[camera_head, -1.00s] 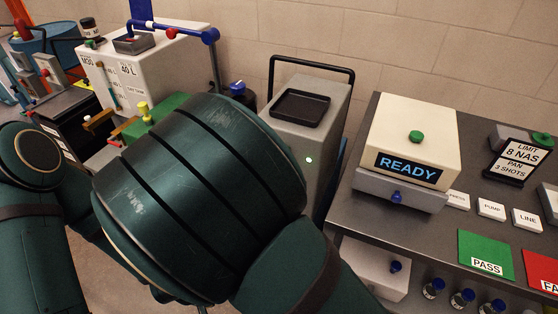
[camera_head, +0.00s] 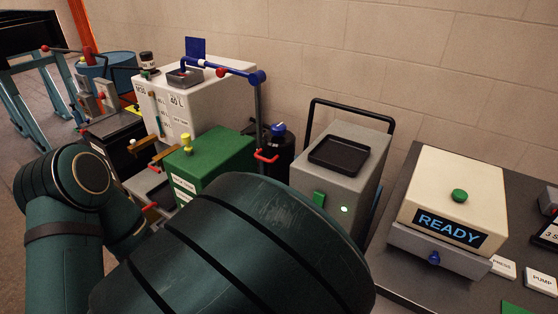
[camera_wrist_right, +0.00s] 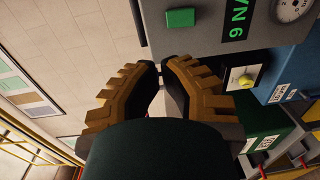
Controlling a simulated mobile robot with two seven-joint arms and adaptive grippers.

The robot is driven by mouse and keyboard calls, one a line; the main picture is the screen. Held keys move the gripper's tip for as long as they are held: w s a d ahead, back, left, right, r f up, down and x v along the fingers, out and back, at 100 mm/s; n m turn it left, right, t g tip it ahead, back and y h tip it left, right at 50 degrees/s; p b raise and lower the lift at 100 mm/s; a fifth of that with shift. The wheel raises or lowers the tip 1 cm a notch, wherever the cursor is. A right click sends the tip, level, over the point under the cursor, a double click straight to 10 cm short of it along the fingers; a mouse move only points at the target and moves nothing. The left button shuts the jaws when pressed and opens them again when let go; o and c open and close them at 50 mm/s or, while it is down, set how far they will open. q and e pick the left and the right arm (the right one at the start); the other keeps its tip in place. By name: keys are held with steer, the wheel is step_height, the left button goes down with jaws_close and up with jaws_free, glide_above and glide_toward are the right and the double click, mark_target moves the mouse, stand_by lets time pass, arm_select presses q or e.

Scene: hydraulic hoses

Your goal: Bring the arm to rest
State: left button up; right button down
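My dark green arm links fill the lower left and bottom centre of the head view, with no gripper showing there. My right gripper (camera_wrist_right: 160,73) shows in the right wrist view. Its two brown, ridged fingers point away from the camera and their dark tips come close together. I see no object between them, but cannot tell whether the tips touch. Behind it are a pale tiled wall and a grey panel (camera_wrist_right: 205,42) with a green button. My left gripper is out of sight.
In the head view, a grey cart (camera_head: 378,150) with a black tray stands beside a workbench (camera_head: 398,272) bearing a cream READY box (camera_head: 455,190). A green box (camera_head: 212,158) and a white tank (camera_head: 215,92) stand left of it. My arm link hides the floor in front.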

steer(key=s+d+f+m+g+y, duration=0.1)
steer(key=s+d+f+g, duration=0.2)
steer(key=d+f+g, duration=0.45)
steer(key=s+d+f+m+g, duration=0.1)
steer(key=s+d+f+g, duration=0.25)
steer(key=f, duration=0.65)
steer(key=s+a+f+m+g+y, duration=0.45)
steer(key=s+f+g+y, duration=0.25)
steer(key=s+f+y, duration=0.2)
steer(key=w+d+f+m+t+y, duration=0.2)
steer(key=w+m+t+y, duration=0.1)
steer(key=w+m+t, duration=0.2)
steer(key=shift+w+f+m+y, duration=0.3)
steer(key=shift+w+m, duration=0.15)
steer(key=shift+m, duration=0.2)
